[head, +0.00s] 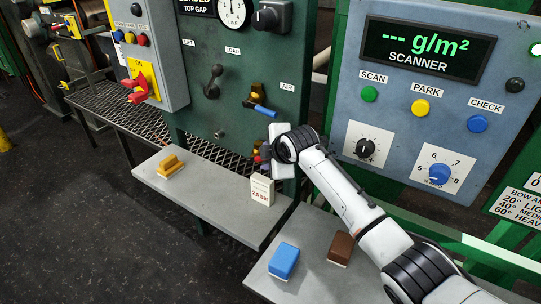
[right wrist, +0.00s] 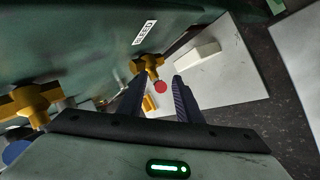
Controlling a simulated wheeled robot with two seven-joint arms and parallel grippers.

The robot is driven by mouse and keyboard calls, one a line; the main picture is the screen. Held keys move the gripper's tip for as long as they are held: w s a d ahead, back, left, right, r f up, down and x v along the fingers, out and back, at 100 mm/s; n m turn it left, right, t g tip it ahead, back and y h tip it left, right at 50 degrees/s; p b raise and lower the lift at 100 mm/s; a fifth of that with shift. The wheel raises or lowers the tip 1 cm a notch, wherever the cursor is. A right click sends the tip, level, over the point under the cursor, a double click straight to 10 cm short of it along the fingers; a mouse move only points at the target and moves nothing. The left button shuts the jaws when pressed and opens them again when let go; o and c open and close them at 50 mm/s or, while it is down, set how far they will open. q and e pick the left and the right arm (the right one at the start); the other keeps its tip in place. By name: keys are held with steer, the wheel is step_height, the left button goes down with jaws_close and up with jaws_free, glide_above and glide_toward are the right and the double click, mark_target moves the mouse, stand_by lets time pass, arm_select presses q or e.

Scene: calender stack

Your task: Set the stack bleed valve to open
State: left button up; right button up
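The bleed valve (right wrist: 148,66) is a brass body under the BLEED label (right wrist: 145,32) on the green panel. Its handle ends in a red tip (right wrist: 161,87), seen almost end-on, so its exact angle is hard to tell. In the head view the valve is mostly covered by my right gripper (head: 268,151). In the right wrist view my right gripper (right wrist: 161,80) is open, with the red tip showing between its two dark fingers. I cannot tell whether the fingers touch it. My left gripper is not in view.
The AIR valve with a blue handle (head: 265,111) is just above. A 2.5 bar card (head: 262,189) stands on the grey shelf (head: 215,205) below, with a yellow block (head: 170,166) at left. Blue (head: 284,261) and brown (head: 341,248) blocks sit on a nearer shelf.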

steer(key=v, duration=1)
